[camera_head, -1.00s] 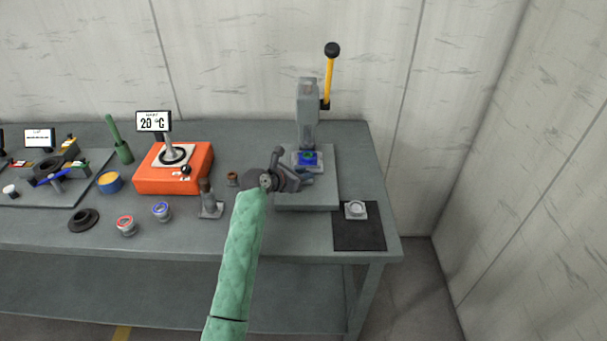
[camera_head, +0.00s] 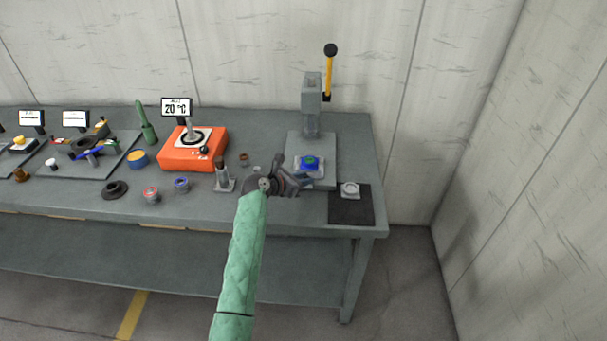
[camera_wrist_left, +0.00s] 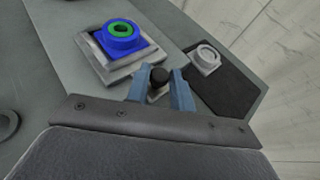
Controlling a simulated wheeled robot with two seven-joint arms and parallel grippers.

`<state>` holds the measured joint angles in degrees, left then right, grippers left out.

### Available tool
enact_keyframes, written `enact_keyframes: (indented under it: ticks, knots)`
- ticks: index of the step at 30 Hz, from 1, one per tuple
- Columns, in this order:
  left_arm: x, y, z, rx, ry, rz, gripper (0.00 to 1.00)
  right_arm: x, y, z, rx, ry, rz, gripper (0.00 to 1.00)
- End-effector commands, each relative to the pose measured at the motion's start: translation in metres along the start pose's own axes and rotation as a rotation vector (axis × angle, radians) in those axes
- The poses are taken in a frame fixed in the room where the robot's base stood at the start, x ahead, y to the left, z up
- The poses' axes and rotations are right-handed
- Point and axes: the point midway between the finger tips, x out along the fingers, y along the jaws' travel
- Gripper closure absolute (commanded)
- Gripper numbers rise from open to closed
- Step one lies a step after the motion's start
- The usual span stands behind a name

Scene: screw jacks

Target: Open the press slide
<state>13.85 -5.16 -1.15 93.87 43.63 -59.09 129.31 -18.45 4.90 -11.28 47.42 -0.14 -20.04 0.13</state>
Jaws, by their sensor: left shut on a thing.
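The press (camera_head: 312,105) is a grey column on a base plate at the table's right end, its yellow lever (camera_head: 328,77) upright with a black knob. Its slide, a light metal plate (camera_wrist_left: 140,50), carries a blue block with a green ring (camera_head: 309,161); the block also shows in the wrist view (camera_wrist_left: 122,34). The slide stands out in front of the column. My left gripper (camera_head: 304,182) is at the slide's front. Its blue fingers are shut around a small black-topped knob (camera_wrist_left: 158,77). The knob is hidden in the head view. My right gripper is not in view.
A dark mat (camera_head: 350,212) with a small pale round-topped part (camera_head: 350,189) lies right of the slide. Left of my gripper are a small grey stand (camera_head: 224,180), an orange heater (camera_head: 190,155) and several small pots. The table's front edge is close to my arm.

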Motion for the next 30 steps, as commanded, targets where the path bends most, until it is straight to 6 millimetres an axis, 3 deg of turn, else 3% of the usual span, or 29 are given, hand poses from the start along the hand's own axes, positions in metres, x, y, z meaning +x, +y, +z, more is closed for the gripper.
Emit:
enact_keyframes:
  ticks: [10, 11, 14, 26, 28, 30]
  knots:
    - [-0.001, -0.001, 0.000, 0.000, -0.002, 0.000, 1.00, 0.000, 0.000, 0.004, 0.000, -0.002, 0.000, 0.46]
    - [-0.001, -0.001, 0.000, 0.000, -0.002, 0.000, 0.73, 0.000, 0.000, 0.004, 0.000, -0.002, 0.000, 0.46]
    - [-0.001, -0.001, 0.000, -0.001, -0.002, 0.000, 0.57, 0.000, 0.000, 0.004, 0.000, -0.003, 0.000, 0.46]
    - [-0.009, 0.000, -0.002, 0.000, -0.002, 0.001, 0.57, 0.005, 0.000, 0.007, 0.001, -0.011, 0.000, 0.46]
    - [-0.018, 0.000, -0.003, -0.001, -0.002, 0.002, 0.57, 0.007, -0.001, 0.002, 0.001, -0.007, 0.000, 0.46]
    - [-0.028, -0.001, -0.004, 0.000, -0.002, 0.002, 0.57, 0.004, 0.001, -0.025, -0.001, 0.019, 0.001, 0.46]
